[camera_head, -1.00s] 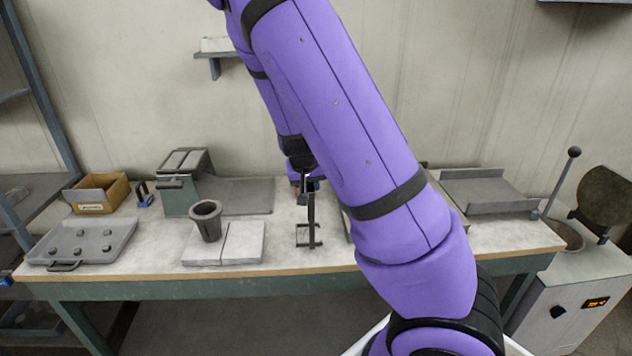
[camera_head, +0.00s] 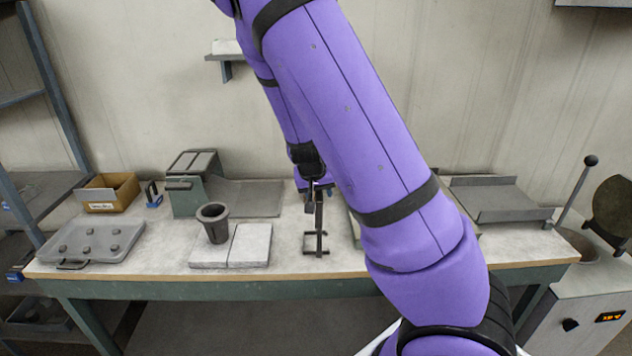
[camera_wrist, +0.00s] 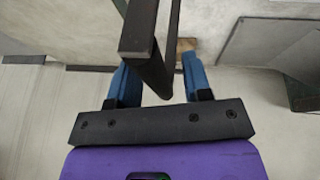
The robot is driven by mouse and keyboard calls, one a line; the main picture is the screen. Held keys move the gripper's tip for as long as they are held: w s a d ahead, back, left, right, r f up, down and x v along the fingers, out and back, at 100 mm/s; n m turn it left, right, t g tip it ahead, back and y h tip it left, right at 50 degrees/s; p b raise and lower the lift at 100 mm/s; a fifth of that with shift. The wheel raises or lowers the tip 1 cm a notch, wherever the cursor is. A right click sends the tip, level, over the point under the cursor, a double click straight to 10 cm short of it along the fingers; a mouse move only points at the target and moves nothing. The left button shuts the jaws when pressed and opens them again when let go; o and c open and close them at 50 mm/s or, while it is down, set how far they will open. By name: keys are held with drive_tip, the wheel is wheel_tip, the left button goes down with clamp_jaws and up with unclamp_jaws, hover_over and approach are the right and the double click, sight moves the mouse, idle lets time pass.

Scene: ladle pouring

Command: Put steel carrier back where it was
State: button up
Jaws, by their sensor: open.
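The steel carrier (camera_head: 316,243), a dark upright frame with a small square base, stands on the workbench in the middle of the head view. My gripper (camera_head: 313,187) is at the top of the carrier, partly hidden by my purple arm. In the wrist view my gripper (camera_wrist: 160,78) is open, with its blue fingers apart. A dark bar of the carrier (camera_wrist: 138,40) shows between the fingers, closer to the left one. I cannot tell whether either finger touches it.
A dark crucible (camera_head: 213,222) stands on pale slabs (camera_head: 250,246) left of the carrier. A grey tray (camera_head: 500,198) lies at right, near a furnace (camera_head: 590,290).

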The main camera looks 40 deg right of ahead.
drive_tip(key=shift+v, duration=5.9)
drive_tip(key=s+a+r+n+t+y, duration=0.1)
drive_tip(key=s+a+r+n+y, duration=0.1)
drive_tip(key=s+a+r, duration=0.3)
drive_tip(key=s+a+r+n+t+y, duration=0.1)
drive_tip(key=s+a+r+n, duration=0.3)
drive_tip(key=s+r, duration=0.7)
drive_tip(key=s+a+y, duration=0.1)
drive_tip(key=s, duration=0.6)
drive_tip(key=shift+s+t, duration=0.3)
drive_tip(key=shift+s, duration=0.1)
drive_tip(key=shift+d, duration=0.2)
